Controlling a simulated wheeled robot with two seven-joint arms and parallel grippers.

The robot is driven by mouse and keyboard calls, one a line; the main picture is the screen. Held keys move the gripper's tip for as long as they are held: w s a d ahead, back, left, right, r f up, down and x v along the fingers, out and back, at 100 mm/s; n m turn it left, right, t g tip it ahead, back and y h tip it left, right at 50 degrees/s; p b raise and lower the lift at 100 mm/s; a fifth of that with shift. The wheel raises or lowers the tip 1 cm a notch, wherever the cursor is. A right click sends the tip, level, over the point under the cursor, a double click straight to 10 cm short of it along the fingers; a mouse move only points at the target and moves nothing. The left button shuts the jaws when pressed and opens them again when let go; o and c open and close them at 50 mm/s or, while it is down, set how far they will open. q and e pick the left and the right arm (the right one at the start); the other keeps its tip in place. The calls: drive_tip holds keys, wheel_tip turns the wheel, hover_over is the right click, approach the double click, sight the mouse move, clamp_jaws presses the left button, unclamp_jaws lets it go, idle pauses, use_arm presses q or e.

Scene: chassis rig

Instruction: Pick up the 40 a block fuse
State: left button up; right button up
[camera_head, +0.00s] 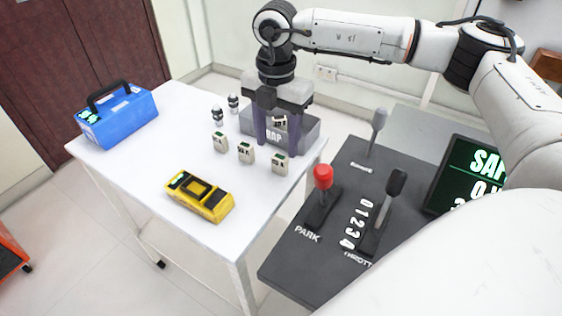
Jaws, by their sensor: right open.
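Several small pale block fuses with green-and-dark tops are on the white table: a left one (220,142), a middle one (246,152) and a right one (281,163). Their ratings are too small to read surely, so I cannot tell which is the 40 A one. My right gripper (278,142) points down, open, behind the middle and right fuses and in front of a grey box. A small pale item (280,121) shows between its fingers; I cannot tell whether it touches them. My left gripper is out of view.
The grey box (311,134) has partly hidden lettering. Two small dark-and-silver cylinders (217,114) (233,103) stand left of it. A yellow meter (199,197) and blue case (118,117) are on the table (150,160). A dark lever console (290,262) stands right.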

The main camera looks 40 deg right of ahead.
sight(280, 157)
drive_tip(key=f, duration=0.4)
drive_tip(key=shift+s+d+f, duration=0.15)
drive_tip(key=shift+s, duration=0.15)
drive_tip(key=c, duration=1.2)
drive_tip(key=shift+o, duration=0.2)
